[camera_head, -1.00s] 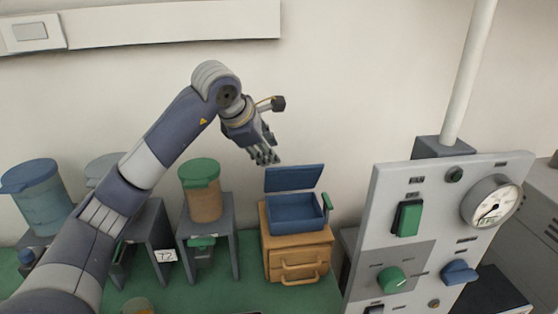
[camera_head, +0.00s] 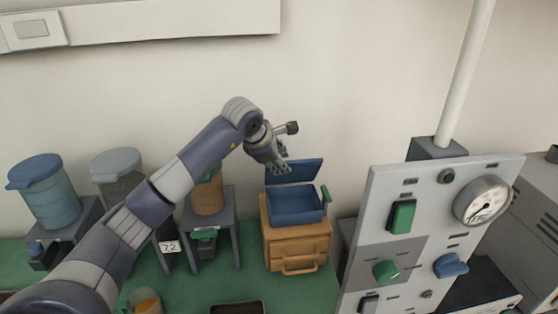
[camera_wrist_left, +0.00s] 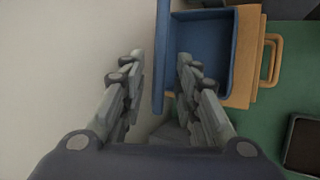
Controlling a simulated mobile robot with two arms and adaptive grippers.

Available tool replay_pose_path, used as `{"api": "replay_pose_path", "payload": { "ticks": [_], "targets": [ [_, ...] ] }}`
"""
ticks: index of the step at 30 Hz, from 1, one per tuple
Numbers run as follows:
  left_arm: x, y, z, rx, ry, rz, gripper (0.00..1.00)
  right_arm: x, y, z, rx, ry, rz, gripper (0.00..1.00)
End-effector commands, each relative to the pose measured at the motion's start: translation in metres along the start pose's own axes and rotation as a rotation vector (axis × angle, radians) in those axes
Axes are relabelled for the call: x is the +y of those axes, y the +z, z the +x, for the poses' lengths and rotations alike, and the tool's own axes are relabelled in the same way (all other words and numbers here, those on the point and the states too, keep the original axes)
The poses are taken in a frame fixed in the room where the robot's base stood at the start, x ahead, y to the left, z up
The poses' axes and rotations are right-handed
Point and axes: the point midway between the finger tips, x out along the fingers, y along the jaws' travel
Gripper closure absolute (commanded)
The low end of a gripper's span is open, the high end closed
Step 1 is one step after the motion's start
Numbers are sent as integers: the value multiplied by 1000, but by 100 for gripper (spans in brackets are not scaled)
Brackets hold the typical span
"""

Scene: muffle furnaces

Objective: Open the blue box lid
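The blue box (camera_head: 296,207) sits on a small wooden drawer unit, with its lid (camera_head: 306,170) standing raised at the back. In the left wrist view the lid (camera_wrist_left: 162,50) shows nearly edge-on, and the box (camera_wrist_left: 203,55) is to its right. My left gripper (camera_head: 282,166) is at the left upper part of the lid in the head view and covers its left corner. In the left wrist view the left gripper (camera_wrist_left: 161,62) is open, with one finger on each side of the lid's edge. Contact cannot be told. My right gripper is not in view.
The wooden drawer unit (camera_head: 297,245) stands on the green bench (camera_head: 180,285). A control panel (camera_head: 425,205) with a gauge rises to the right. Lidded canisters stand to the left, including a blue one (camera_head: 48,195). A dark tray (camera_head: 237,308) lies in front.

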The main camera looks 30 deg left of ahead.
Motion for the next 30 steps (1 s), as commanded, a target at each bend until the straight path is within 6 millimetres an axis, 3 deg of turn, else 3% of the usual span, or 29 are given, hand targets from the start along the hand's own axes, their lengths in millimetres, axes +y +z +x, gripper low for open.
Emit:
{"api": "replay_pose_path", "payload": {
  "ticks": [1,3,11,19,30],
  "targets": [
    [0,0,0,0,0,0,86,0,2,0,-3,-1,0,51],
    [0,0,0,0,0,0,100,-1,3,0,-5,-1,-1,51],
    [3,0,-1,0,-5,-3,100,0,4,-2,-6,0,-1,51],
    [22,0,-1,2,-88,-38,100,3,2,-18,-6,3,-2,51],
    [38,-2,4,-1,-97,-41,100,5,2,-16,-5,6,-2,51]
  ]
}}
